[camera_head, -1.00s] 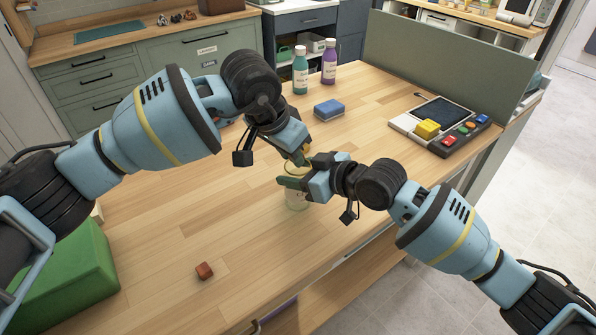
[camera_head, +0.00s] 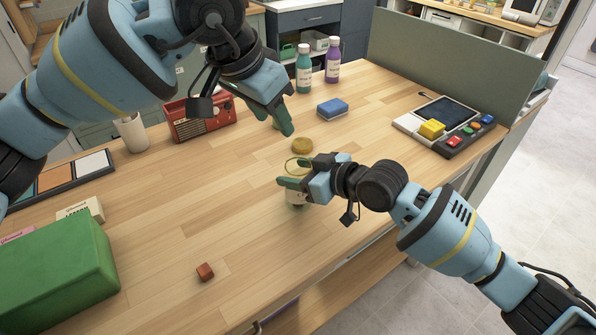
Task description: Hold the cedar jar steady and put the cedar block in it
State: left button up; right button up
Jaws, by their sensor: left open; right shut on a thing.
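The cedar block (camera_head: 205,271) is a small reddish-brown cube lying on the wooden table at the front left. The cedar jar (camera_head: 296,198) is a pale, see-through jar standing upright near the table's front edge, its round mouth uncovered. My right gripper (camera_head: 288,183) is shut on the jar from the right and hides part of it. A golden round lid (camera_head: 302,145) lies on the table just behind the jar. My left gripper (camera_head: 283,127) is open and empty, up above the table behind the jar, well away from the block.
A green box (camera_head: 60,265) stands at the left front. A red radio (camera_head: 200,118), a white cup (camera_head: 131,133) and two bottles (camera_head: 304,70) are farther back. A blue sponge (camera_head: 332,108) and a keypad device (camera_head: 445,122) are right of centre. The table around the block is clear.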

jog(key=shift+d+f, duration=0.15)
jog(key=shift+f, duration=0.5)
jog(key=o, duration=1.2)
jog(key=shift+r, duration=0.4)
jog(key=v, duration=1.2)
